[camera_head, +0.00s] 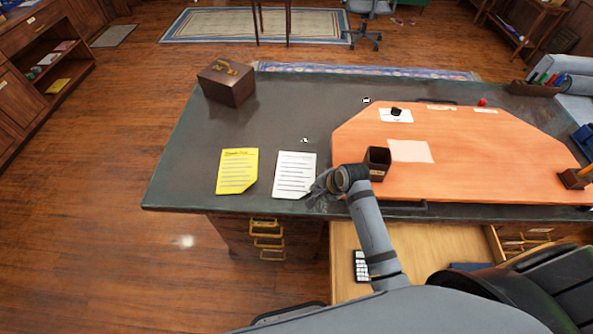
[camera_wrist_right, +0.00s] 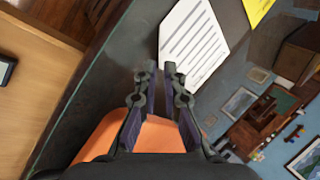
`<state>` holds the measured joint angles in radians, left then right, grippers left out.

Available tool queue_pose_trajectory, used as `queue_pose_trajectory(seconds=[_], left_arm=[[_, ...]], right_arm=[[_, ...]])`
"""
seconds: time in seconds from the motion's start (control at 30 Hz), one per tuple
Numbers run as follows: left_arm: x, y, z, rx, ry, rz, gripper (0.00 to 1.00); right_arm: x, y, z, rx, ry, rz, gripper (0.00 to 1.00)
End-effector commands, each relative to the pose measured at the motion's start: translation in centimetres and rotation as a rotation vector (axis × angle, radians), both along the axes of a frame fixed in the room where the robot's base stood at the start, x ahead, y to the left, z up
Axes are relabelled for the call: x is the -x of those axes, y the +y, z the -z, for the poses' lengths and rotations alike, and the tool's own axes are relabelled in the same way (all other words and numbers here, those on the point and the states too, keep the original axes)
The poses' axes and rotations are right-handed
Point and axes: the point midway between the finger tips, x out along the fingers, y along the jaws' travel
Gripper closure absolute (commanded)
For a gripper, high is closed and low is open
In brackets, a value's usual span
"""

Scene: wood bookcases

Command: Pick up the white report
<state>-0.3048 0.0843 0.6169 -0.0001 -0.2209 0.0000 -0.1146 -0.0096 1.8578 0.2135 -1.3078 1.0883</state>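The white report (camera_head: 294,175) is a sheet with dark printed lines, lying flat on the dark green desk top (camera_head: 275,115) near its front edge. In the right wrist view the white report (camera_wrist_right: 192,42) lies just ahead of the fingertips. My right gripper (camera_head: 318,187) is at the report's lower right edge. In the wrist view my right gripper (camera_wrist_right: 158,70) has its two fingers apart with nothing between them. Whether a fingertip touches the sheet cannot be told. My left gripper is in neither view.
A yellow sheet (camera_head: 237,171) lies left of the white report. A dark cup (camera_head: 377,163) stands close right of my right gripper, on the orange desk mat (camera_head: 470,160). A brown box (camera_head: 227,82) is at the back left. An open drawer (camera_head: 430,262) holds a calculator (camera_head: 361,266).

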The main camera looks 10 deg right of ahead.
Motion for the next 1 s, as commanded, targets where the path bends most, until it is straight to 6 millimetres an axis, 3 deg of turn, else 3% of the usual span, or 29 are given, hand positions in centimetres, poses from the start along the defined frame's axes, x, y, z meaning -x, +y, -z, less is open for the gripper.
queue_pose_trajectory(seconds=[0.17,0.27,0.47,0.67,0.93,1.0], left_arm=[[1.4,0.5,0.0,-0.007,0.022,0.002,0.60],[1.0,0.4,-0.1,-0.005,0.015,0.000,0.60],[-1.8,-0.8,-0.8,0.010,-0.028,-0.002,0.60],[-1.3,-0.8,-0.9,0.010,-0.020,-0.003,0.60],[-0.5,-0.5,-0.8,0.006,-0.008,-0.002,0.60],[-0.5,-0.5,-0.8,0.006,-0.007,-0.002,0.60]], right_arm=[[-1.1,0.6,2.3,-0.001,0.001,0.000,0.92],[-1.3,0.7,2.7,0.000,0.000,-0.001,0.92],[-1.8,1.3,4.0,-0.001,0.003,0.000,0.92],[-3.0,2.0,6.8,0.000,0.001,0.000,0.92],[-3.2,2.1,7.3,0.000,-0.001,0.000,0.92],[-3.2,2.1,7.3,0.001,0.000,0.000,0.99]])
